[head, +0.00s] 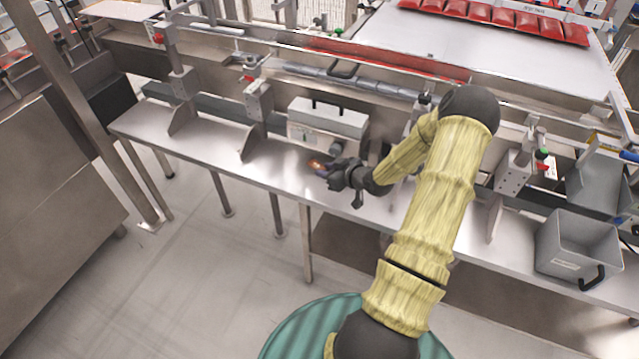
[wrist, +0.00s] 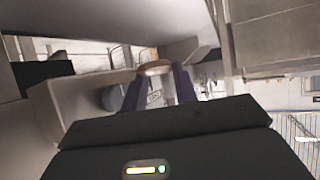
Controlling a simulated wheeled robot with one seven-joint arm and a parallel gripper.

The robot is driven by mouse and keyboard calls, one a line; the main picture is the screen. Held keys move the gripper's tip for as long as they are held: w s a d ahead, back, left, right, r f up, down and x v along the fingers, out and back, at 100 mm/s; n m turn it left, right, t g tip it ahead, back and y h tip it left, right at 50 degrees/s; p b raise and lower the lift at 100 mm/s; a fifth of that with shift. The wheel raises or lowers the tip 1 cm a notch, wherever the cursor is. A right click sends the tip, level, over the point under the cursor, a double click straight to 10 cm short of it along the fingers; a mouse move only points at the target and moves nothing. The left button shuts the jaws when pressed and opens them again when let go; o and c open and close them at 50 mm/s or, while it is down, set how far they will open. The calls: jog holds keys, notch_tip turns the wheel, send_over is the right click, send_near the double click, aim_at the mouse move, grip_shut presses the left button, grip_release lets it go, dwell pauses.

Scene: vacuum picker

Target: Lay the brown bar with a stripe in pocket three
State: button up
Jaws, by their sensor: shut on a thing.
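My gripper (head: 322,171) is shut on a small brown bar (head: 315,163) and holds it over the steel bench, in front of a grey box with a round knob. In the wrist view the brown bar (wrist: 154,68) sits across the tips of the two dark fingers of my gripper (wrist: 157,82). Its stripe is too small to make out. I cannot tell whether the bar touches anything besides the fingers. No numbered pockets can be made out in either view.
The steel bench (head: 220,150) is clear to the left front. The grey box (head: 328,124) stands just behind my gripper. A grey bin (head: 578,240) with a label stands at the bench's right end. Upright metal brackets (head: 255,115) and conveyor rails line the back.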

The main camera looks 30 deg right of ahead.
jog(key=shift+f, duration=1.85)
jog(key=shift+f, duration=2.05)
jog(key=shift+f, duration=0.15)
jog(key=o, duration=1)
jog(key=shift+c, duration=0.2)
